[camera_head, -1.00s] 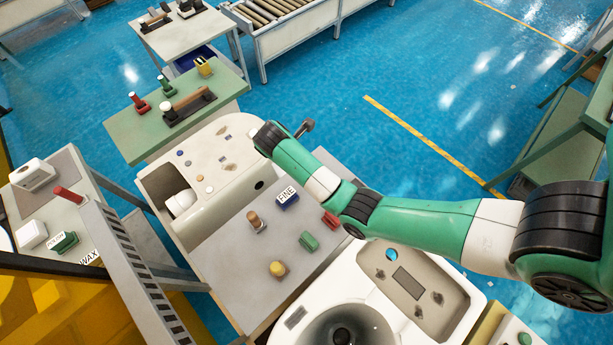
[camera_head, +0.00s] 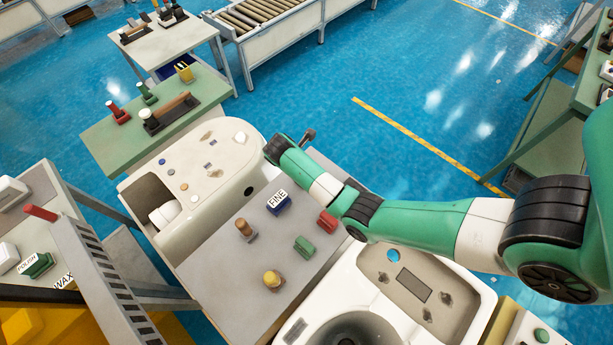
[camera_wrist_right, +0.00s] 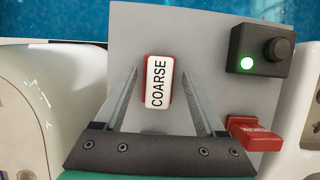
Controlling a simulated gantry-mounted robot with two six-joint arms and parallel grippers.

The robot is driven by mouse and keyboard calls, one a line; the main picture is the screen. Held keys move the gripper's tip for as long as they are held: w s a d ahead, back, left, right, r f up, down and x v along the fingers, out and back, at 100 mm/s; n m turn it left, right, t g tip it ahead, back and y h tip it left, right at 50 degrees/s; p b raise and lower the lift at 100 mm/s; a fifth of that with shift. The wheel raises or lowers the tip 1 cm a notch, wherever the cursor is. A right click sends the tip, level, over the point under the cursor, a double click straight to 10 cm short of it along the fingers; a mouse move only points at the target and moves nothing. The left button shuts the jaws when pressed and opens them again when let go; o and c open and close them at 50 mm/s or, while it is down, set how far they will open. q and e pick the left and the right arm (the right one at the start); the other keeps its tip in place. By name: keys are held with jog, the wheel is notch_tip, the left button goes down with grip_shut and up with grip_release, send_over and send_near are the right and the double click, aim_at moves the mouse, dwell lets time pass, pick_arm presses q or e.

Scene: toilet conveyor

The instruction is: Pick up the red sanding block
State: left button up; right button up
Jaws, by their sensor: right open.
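In the right wrist view, a red block with a white COARSE label (camera_wrist_right: 158,84) lies on the grey tabletop. My right gripper (camera_wrist_right: 158,74) is open, with one finger on each side of this block and gaps between; I cannot tell its height above it. A second red block (camera_wrist_right: 256,134) sits right of the right finger, its lettering unreadable. In the head view, my right arm's forearm and wrist cross the table, hiding its far end and the gripper's fingers. A red block (camera_head: 327,221) shows beside the forearm. My left gripper is not in view.
A black box with a green light (camera_wrist_right: 262,48) stands right of the COARSE block. The table also holds a blue FINE block (camera_head: 279,204), a green block (camera_head: 305,246) and brown and yellow knobbed pieces. White toilet ceramics (camera_head: 212,208) flank the table.

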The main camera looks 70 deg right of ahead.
jog(key=shift+d+f, duration=0.1)
jog(key=shift+f, duration=0.05)
grip_shut()
dwell(0.4)
jog(key=shift+r, duration=0.45)
notch_tip(320, 180, up, 3)
jog(key=shift+w+f+p, duration=0.1)
jog(key=shift+f+p, duration=0.05)
jog(key=shift+p, duration=0.65)
jog(key=s+a+r+p, duration=0.9)
jog(key=a+p, duration=0.1)
jog(key=p, duration=0.3)
jog(key=shift+s+a+r, duration=0.25)
